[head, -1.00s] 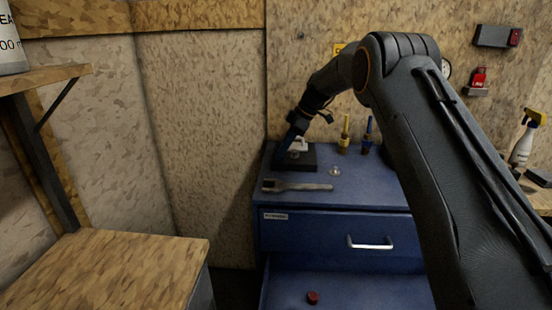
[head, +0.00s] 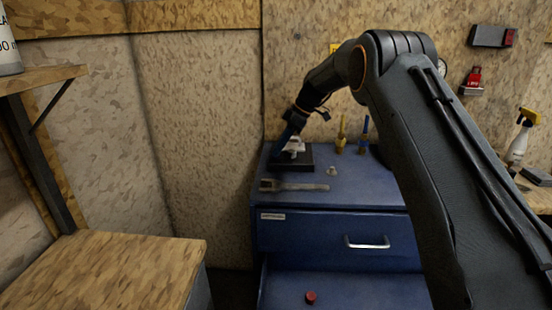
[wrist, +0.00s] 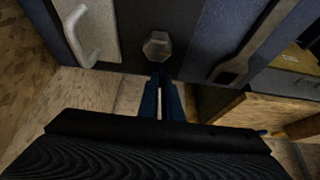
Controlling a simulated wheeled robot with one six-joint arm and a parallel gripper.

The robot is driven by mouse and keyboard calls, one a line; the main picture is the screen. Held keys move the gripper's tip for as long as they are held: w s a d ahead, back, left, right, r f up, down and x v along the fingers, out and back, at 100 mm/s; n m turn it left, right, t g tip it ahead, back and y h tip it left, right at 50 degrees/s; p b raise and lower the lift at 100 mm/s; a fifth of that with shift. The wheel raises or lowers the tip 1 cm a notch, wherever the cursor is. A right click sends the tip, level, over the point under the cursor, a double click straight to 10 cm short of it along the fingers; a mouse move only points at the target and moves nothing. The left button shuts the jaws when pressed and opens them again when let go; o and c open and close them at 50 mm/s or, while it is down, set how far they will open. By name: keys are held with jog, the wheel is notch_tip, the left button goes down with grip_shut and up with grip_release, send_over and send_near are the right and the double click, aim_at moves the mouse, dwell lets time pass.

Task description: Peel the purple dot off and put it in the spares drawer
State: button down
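No purple dot shows in either view. My gripper (head: 283,153) reaches down at a black block (head: 305,166) at the back left of the blue cabinet top. Whitish-grey parts stand on the block beside the gripper. In the wrist view my blue fingers (wrist: 160,84) have a narrow gap between them, with nothing visibly held. A grey hex-headed piece (wrist: 157,46) is just beyond the tips. A light handle (wrist: 80,36) is at upper left. The lower drawer (head: 345,291) is pulled out, and a dark red knob-like piece (head: 311,297) lies in it. The upper drawer (head: 310,240) is shut; its label is unreadable.
A wrench (head: 295,187) lies in front of the block, with a small metal piece (head: 332,171) to the right. A wooden-topped cabinet (head: 110,270) is at lower left, under a shelf (head: 40,78). A spray bottle (head: 520,140) is at right.

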jog(key=shift+r, duration=0.95)
jog(key=shift+r, duration=1.1)
jog(key=shift+r+p, duration=0.3)
jog(key=shift+r, duration=1.65)
